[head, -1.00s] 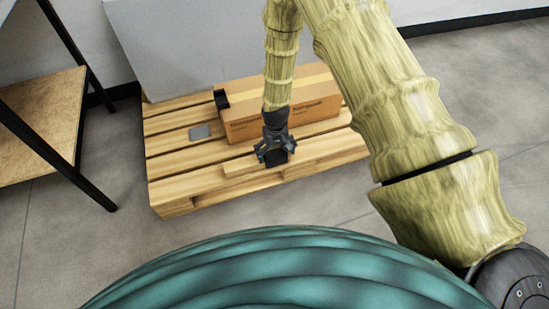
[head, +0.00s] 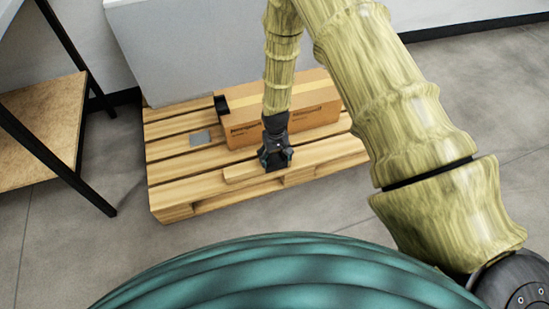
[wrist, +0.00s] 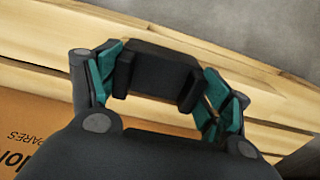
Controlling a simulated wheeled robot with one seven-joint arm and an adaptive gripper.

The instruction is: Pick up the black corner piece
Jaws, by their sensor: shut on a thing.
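A black corner piece (wrist: 160,72) sits between the teal finger pads of my gripper (wrist: 163,88) in the wrist view. Both pads press against its sides, so my gripper is shut on it. In the head view my gripper (head: 276,159) points down at the front edge of the wooden pallet (head: 185,184), in front of the cardboard box. The piece is small and mostly hidden by the fingers there. I cannot tell whether it touches the wood.
The cardboard box (head: 242,129) lies on the pallet behind my gripper; another black piece (head: 221,105) is at its left end. A grey flat plate (head: 200,138) lies on the slats. A large grey block (head: 190,55) stands behind. A black-legged shelf (head: 45,115) is left.

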